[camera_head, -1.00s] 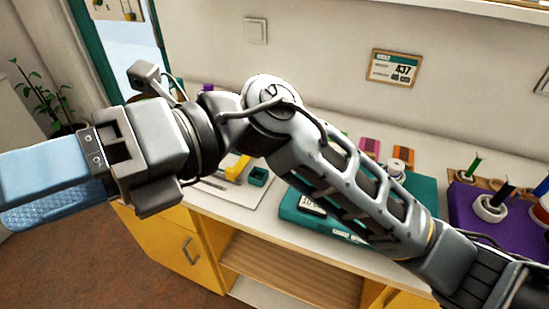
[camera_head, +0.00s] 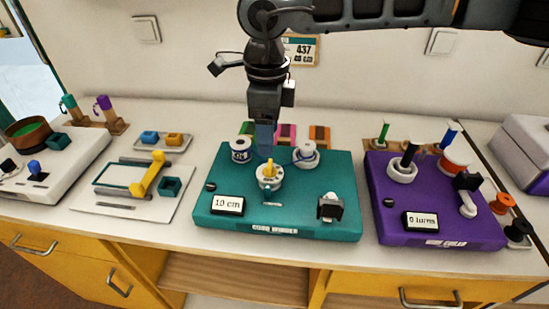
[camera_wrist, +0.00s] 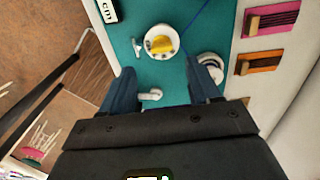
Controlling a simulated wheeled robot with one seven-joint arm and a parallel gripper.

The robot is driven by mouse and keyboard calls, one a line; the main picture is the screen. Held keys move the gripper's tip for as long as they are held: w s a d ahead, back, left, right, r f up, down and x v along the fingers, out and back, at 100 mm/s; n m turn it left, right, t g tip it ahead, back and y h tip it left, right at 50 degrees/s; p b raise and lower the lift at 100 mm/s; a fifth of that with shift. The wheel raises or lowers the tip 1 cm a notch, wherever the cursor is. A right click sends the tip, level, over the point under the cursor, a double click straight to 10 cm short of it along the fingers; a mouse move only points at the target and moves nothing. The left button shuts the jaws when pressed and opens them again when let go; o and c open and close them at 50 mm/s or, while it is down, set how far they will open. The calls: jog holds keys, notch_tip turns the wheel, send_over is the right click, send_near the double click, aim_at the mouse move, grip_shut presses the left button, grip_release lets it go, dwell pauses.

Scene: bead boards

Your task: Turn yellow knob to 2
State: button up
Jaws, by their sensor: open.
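The yellow knob (camera_head: 269,170) stands on a round white dial on the teal board (camera_head: 328,200), labelled as a cord winder. In the wrist view the yellow knob (camera_wrist: 161,44) lies ahead of the fingertips, a little left of the middle between them. My gripper (camera_head: 265,150) points down just behind the knob in the head view. In the wrist view my gripper (camera_wrist: 162,85) has its two blue fingers spread apart with nothing between them. The dial's numbers are too small to read.
White spools (camera_head: 306,154) stand on the teal board near the knob, with a display (camera_head: 228,205) reading 10 cm and a dark-topped crank (camera_head: 330,207). A purple board (camera_head: 440,220) is to the right. A white board with a yellow handle (camera_head: 148,175) is to the left.

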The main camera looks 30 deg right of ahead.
aim_at(270, 163)
jog(key=shift+d+f, duration=0.25)
jog(key=shift+f, duration=0.05)
jog(key=shift+a+f+p, duration=0.1)
jog(key=shift+f+p, duration=0.4)
jog(key=shift+f, duration=3.1)
jog(key=shift+c, duration=0.4)
jog(key=c, duration=1)
jog(key=shift+o, duration=0.2)
